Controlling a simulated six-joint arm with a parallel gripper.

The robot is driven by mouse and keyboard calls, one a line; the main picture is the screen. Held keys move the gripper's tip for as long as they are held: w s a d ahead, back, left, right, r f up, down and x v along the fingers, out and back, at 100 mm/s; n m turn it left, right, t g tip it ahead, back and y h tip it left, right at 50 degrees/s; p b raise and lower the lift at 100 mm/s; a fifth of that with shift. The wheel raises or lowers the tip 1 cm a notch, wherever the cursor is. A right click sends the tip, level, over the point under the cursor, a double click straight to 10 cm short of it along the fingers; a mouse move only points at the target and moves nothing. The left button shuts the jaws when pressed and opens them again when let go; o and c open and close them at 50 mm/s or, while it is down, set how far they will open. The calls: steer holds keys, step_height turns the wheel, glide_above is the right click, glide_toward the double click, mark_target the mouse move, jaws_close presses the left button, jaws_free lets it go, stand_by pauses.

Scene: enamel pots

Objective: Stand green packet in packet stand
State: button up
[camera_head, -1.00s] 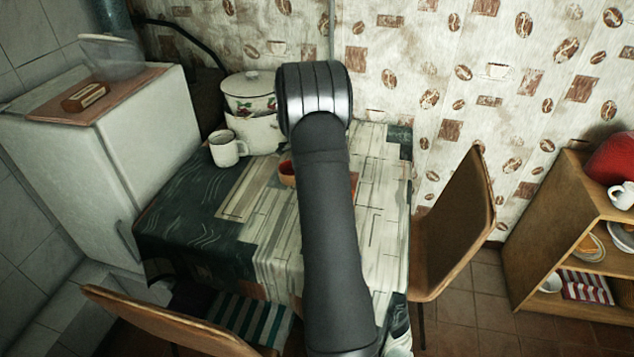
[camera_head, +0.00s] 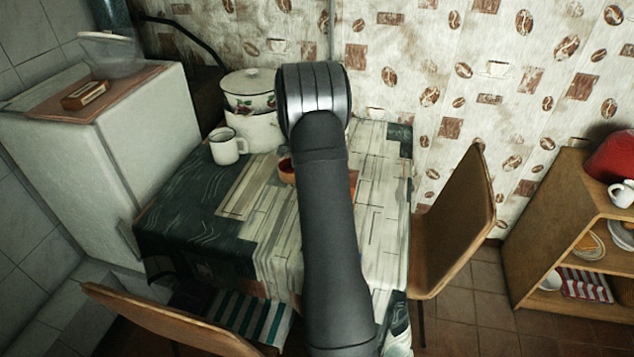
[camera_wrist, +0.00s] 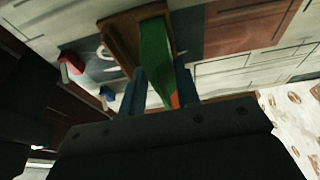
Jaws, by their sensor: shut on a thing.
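In the wrist view, my gripper (camera_wrist: 160,88) is shut on the green packet (camera_wrist: 155,50), which shows between its two fingers. The packet is green with an orange patch near the fingers. Its far end overlaps a brown wooden holder (camera_wrist: 121,36), which looks like the packet stand. I cannot tell whether the packet is inside the stand or in front of it. In the head view my arm hides the gripper, the packet and the stand.
A white mug (camera_head: 227,147) and enamel pots (camera_head: 250,90) stand on the table's back left. A red bowl (camera_head: 286,171) shows beside my arm. Small red (camera_wrist: 71,62) and blue (camera_wrist: 107,95) things lie left of the stand. A chair (camera_head: 455,225) is at the right.

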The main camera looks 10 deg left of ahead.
steer(key=shift+f, duration=0.55)
steer(key=o, duration=1)
steer(key=shift+c, duration=0.2)
steer(key=v, duration=1.7)
steer(key=shift+r, duration=0.15)
steer(key=x, duration=1.7)
